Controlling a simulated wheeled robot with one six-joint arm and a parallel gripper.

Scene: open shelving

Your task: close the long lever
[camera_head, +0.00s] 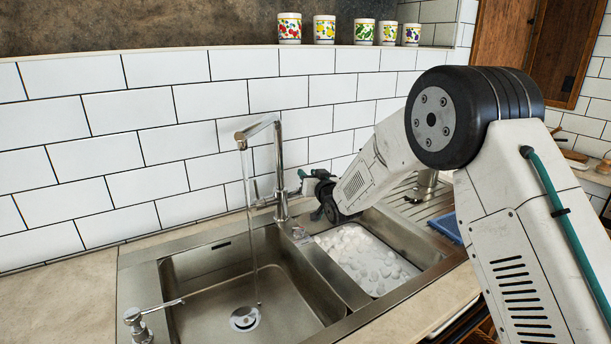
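A chrome tap (280,170) stands behind the sink, with its spout reaching left over the large basin. A thin stream of water (250,230) runs from the spout down to the drain. A slim lever (257,190) on a short side stem sits low on the left of the tap body and points up. My gripper (304,182) is just right of the tap body, on the side away from the lever, and points toward the tap. It is small and partly hidden by my wrist, so its opening and any contact with the tap are unclear.
The large basin (190,279) is empty apart from the water. A smaller basin (417,248) on the right holds white, pebble-like material. A dispenser (140,322) stands front left. A tiled wall (140,150) rises close behind the tap. Several patterned mugs (324,29) stand on the ledge above.

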